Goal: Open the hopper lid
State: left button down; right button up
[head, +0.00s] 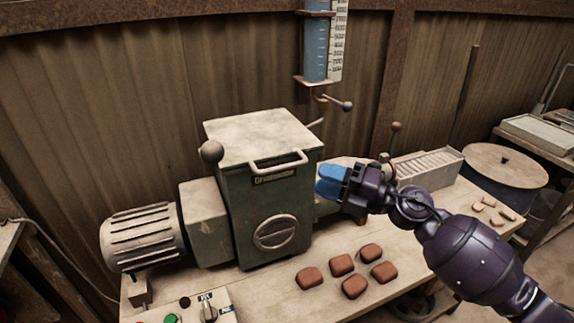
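The hopper (268,205) is a dark green box on the workbench. Its pale, worn lid (258,136) lies flat and closed on top. A light bar handle (279,164) sticks out along the lid's front edge, above a small label. My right gripper (331,181) has blue fingertips and is just right of the hopper, near the handle's right end and apart from it. Its two blue pads appear close together, and I cannot tell whether there is a gap. It holds nothing that I can see. My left gripper is out of view.
A ball-ended lever (211,151) stands at the hopper's left, above a ribbed motor (144,236). Several red-brown tiles (341,265) lie on the workbench (262,293) in front. A blue measuring tube (316,50) hangs on the wall behind. A round drum (504,164) stands at the right.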

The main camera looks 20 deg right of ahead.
aim_at(290, 167)
jog(key=p+x, duration=0.1)
jog(key=x, duration=0.7)
jog(key=shift+w+a, duration=0.25)
jog(key=shift+w, duration=0.05)
grip_shut()
jog(key=shift+r, duration=0.1)
